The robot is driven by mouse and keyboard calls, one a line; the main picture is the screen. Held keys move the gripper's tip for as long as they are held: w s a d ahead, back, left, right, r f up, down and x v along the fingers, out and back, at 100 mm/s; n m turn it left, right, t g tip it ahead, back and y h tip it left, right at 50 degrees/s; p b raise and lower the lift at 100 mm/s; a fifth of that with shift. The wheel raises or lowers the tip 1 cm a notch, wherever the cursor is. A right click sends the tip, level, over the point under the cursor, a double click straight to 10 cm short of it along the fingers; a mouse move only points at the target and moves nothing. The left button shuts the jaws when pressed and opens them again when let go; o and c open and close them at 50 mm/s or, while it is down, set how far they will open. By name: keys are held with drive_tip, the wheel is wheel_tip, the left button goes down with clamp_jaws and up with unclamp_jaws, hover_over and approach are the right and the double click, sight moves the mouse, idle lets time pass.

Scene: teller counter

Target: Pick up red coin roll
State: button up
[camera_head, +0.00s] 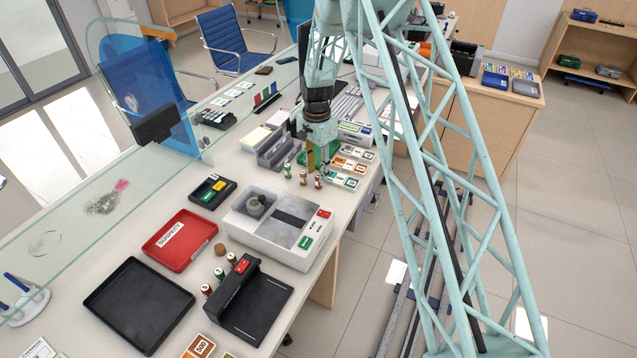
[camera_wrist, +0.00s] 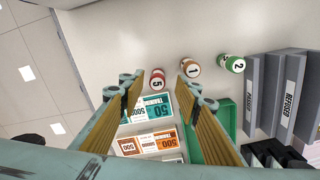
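Three coin rolls stand upright in a row on the counter. The red coin roll (camera_head: 318,182), marked 5, is at the right end in the head view and shows between my fingertips in the wrist view (camera_wrist: 157,79). An orange-brown roll (camera_wrist: 190,68), marked 1, stands beside it, close to one fingertip in the picture. A green roll (camera_wrist: 233,63), marked 2, is farther along the row. My gripper (camera_wrist: 158,88) is open and empty, with tan finger pads. In the head view it hangs just behind the rolls; the exact gap to the red roll cannot be told.
Trays of banknote bundles (camera_head: 350,165) and a green tray (camera_wrist: 222,117) lie beside the rolls. A grey sorter (camera_wrist: 275,90) stands close by.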

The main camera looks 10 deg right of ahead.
drive_tip(key=shift+f, duration=0.1)
drive_tip(key=shift+s+d+f, duration=0.1)
drive_tip(key=shift+d+f, duration=0.05)
drive_tip(key=shift+f, duration=0.55)
drive_tip(key=shift+d+f, duration=0.1)
drive_tip(key=shift+f, duration=1.7)
drive_tip(key=shift+c, duration=0.6)
drive_tip(key=c, duration=0.9)
drive_tip(key=shift+r, duration=0.15)
drive_tip(key=shift+r, duration=4.9)
